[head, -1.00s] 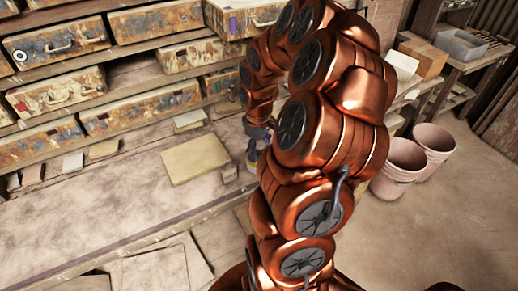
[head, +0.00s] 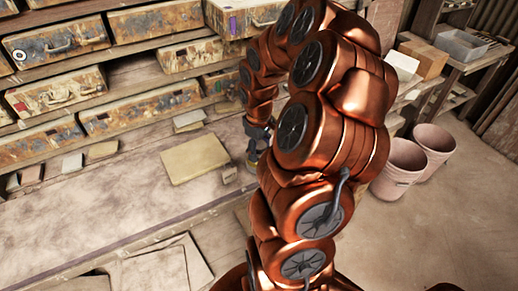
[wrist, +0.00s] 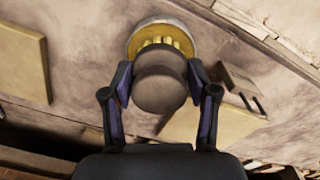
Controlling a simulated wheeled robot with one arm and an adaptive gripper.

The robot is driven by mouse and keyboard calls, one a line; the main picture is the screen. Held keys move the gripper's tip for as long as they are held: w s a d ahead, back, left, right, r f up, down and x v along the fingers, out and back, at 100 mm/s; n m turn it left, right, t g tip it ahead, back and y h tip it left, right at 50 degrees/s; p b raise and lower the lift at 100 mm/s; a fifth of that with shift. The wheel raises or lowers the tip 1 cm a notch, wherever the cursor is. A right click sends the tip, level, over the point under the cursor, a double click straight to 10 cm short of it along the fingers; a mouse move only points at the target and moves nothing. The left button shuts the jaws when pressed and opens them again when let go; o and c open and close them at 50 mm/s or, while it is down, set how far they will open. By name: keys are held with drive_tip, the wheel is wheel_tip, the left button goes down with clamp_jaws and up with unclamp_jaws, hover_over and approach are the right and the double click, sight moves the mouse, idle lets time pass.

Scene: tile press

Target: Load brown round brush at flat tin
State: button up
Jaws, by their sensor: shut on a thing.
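My gripper (wrist: 160,84) is shut on the brown round brush (wrist: 160,92) in the wrist view. The brush's round, dull brown end faces the camera, and its far end is hidden behind it. Just beyond it is the round flat tin (wrist: 136,42), with a pale metal rim and yellow inside. The brush overlaps the tin's near part in this view; I cannot tell whether they touch.
A yellowish flat board (head: 195,159) lies on the worn bench (head: 110,205). A small block (head: 229,174) is beside it. Stained drawers (head: 145,112) line the back of the bench. Two pinkish buckets (head: 400,165) stand on the floor at right. The bench's left part is largely clear.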

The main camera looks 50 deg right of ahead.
sight(259, 144)
idle(0.4)
drive_tip(key=shift+r+p, duration=0.6)
drive_tip(key=shift+r, duration=2.9)
drive_tip(key=shift+m, duration=0.6)
drive_tip(key=w+a+f, duration=0.2)
drive_tip(key=w+a, duration=0.4)
drive_tip(key=a, duration=0.3)
drive_tip(key=w+a+f, duration=0.2)
drive_tip(key=w+a, duration=0.5)
drive_tip(key=a, duration=0.2)
drive_tip(key=w+a+f, duration=0.2)
drive_tip(key=w+a, duration=0.5)
drive_tip(key=a, duration=0.2)
drive_tip(key=shift+a+f, duration=0.1)
drive_tip(key=shift+a, duration=0.2)
